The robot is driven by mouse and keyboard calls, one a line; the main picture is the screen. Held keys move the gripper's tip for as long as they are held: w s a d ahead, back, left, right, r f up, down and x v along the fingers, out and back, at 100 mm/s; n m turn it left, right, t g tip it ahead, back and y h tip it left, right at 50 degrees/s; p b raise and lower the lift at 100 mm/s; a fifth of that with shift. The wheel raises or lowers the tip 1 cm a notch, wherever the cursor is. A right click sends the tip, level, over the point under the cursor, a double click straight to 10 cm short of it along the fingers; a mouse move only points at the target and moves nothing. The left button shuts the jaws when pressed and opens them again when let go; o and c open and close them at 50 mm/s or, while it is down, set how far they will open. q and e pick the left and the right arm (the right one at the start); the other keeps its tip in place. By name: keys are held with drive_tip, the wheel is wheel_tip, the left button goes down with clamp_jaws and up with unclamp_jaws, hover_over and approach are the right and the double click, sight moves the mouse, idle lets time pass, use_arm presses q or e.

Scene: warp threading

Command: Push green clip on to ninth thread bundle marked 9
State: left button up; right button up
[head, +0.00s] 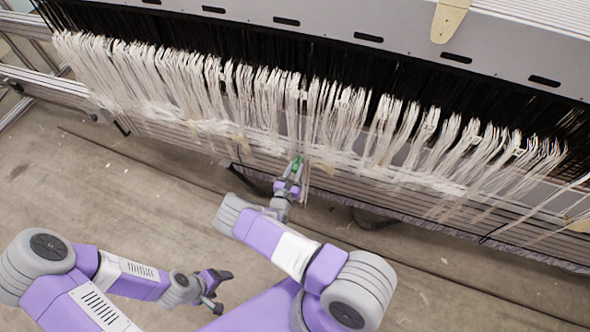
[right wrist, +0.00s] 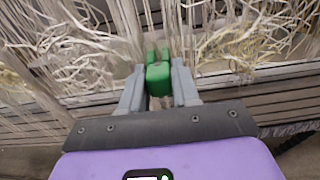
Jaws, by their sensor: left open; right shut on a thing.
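The green clip (right wrist: 158,78) is held between the grey fingers of my right gripper (right wrist: 158,88) in the right wrist view, its two prongs pointing away toward the threads. The clip (head: 297,163) also shows small in the head view, at the tip of my right gripper (head: 294,173), just below or in front of the hanging white thread bundles (head: 325,115). A thread strand seems to run close to the clip's prongs; I cannot tell whether it is between them. The number 9 mark cannot be read. My left gripper (head: 217,291) is open and empty, low over the floor, away from the threads.
The loom's grey frame (head: 340,35) with dark slots runs across the top. Black warp threads hang above the white bundles. A ribbed horizontal beam (head: 225,148) lies behind the loose threads. The concrete floor (head: 120,190) in front is mostly clear.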

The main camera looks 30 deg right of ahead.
drive_tip(key=shift+b+x, duration=1.05)
drive_tip(key=shift+x, duration=1.7)
idle(0.9)
drive_tip(key=o, duration=0.9)
drive_tip(key=shift+o, duration=0.4)
drive_tip(key=o, duration=0.3)
drive_tip(key=shift+o, duration=0.2)
drive_tip(key=shift+a, duration=0.1)
drive_tip(key=shift+p+v, duration=0.75)
drive_tip(key=shift+v, duration=0.75)
drive_tip(key=shift+p+v, duration=0.85)
drive_tip(key=shift+v, duration=2.1)
